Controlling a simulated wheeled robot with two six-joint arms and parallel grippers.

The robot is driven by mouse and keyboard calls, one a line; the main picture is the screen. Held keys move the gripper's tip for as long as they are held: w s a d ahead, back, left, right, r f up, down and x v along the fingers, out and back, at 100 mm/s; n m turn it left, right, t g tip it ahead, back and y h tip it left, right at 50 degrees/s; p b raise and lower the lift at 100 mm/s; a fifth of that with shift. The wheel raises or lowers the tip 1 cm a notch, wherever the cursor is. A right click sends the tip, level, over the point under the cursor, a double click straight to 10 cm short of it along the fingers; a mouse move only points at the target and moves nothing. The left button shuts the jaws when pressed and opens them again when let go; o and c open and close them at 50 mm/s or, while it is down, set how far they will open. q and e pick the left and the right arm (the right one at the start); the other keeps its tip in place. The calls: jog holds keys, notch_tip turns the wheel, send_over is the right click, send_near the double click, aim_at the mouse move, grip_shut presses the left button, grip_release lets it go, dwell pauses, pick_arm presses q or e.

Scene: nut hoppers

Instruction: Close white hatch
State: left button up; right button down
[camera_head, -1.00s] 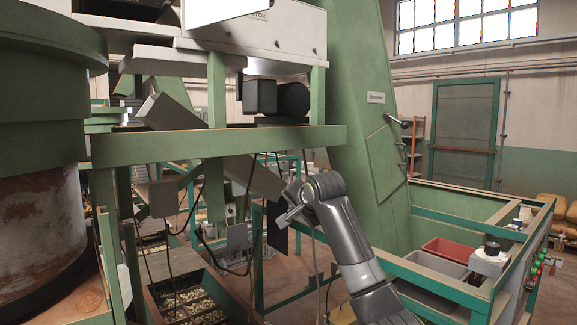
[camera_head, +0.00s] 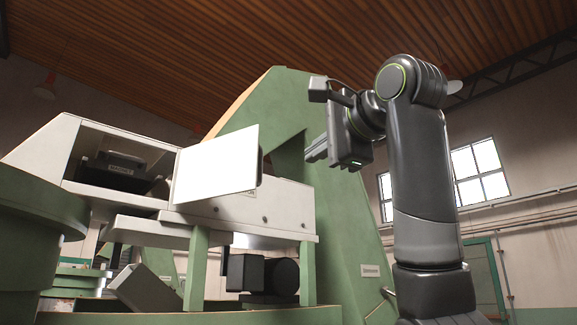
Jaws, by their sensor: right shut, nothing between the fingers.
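The white hatch (camera_head: 216,164) is a flat bright panel on the front of the white machine housing (camera_head: 250,210). It stands swung open, and to its left the housing's opening (camera_head: 118,165) shows a dark unit inside. My right gripper (camera_head: 314,150) is raised to the right of the hatch, fingers pointing left, with a gap between it and the panel in the picture. It is shut and holds nothing. My left gripper is not in view.
The green sloping frame (camera_head: 345,240) rises behind the housing. A green round hopper (camera_head: 35,215) stands at the left. A black motor (camera_head: 262,274) sits below the housing. Free air lies between the hatch and my right gripper.

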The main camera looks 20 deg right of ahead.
jog(key=w+a+p, duration=0.2)
jog(key=w+p, duration=0.3)
jog(key=w, duration=0.5)
jog(key=s+a, duration=0.1)
jog(key=s+a+p, duration=0.1)
jog(key=a, duration=0.1)
jog(key=shift+s+a, duration=0.15)
